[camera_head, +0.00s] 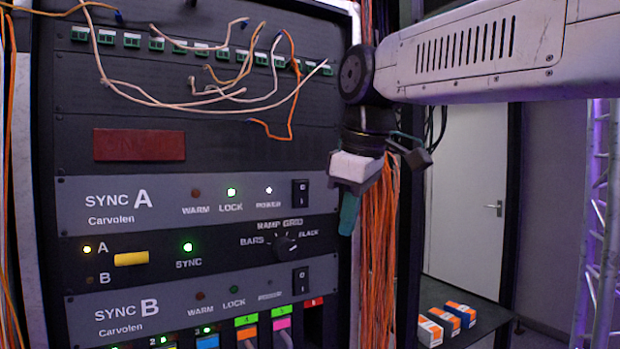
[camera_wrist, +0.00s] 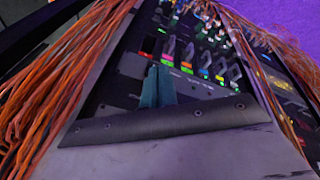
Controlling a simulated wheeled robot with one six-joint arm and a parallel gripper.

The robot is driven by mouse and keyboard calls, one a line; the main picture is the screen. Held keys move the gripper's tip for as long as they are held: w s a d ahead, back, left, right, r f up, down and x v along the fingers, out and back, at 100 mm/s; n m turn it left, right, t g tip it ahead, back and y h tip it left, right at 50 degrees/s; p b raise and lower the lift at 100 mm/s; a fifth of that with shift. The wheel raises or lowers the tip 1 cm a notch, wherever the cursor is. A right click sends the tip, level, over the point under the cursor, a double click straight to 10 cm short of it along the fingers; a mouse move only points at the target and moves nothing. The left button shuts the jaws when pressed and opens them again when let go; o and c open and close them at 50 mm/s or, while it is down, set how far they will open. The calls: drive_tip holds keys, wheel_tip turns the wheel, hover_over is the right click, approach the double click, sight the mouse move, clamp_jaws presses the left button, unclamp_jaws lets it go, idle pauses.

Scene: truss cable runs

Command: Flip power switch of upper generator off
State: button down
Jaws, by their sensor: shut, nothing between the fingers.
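The upper generator, SYNC A (camera_head: 150,222), is a grey rack panel in the head view. Its WARM light is dim red, and its LOCK and POWER lights are lit. Its black power rocker switch (camera_head: 300,193) is at the panel's right end. The lower generator, SYNC B (camera_head: 150,293), has a like switch (camera_head: 300,278) and its POWER light looks dark. My gripper (camera_head: 349,214) hangs fingers down just right of the SYNC A switch, by the rack's right edge, apart from the switch. Its teal fingers are shut and empty. They also show in the wrist view (camera_wrist: 157,88).
Between the generators is a black panel with a yellow button (camera_head: 131,258) and a rotary knob (camera_head: 287,244). Loose wires (camera_head: 215,95) droop across the rack's top. A thick orange cable bundle (camera_head: 379,250) hangs behind my gripper. Small boxes (camera_head: 447,324) lie on a shelf at right.

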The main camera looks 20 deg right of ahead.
sight(302, 194)
wheel_tip(302, 194, up, 14)
drive_tip(key=w+a+n+t, duration=0.1)
drive_tip(key=w+n, duration=0.1)
drive_tip(key=n, duration=0.9)
drive_tip(key=shift+w+a+t, duration=0.15)
drive_tip(key=shift+w+t, duration=0.1)
drive_tip(key=shift+t, duration=0.05)
drive_tip(key=x, duration=0.3)
drive_tip(key=w+x, duration=0.1)
drive_tip(key=x, duration=0.3)
drive_tip(key=w+r+x, duration=0.1)
drive_tip(key=x, duration=0.2)
drive_tip(key=shift+w+a+f, duration=0.3)
drive_tip(key=shift+w+a, duration=0.05)
drive_tip(key=shift+a, duration=0.05)
drive_tip(key=shift+w+a+r, duration=0.1)
drive_tip(key=shift+w+r, duration=0.05)
drive_tip(key=shift+w, duration=0.45)
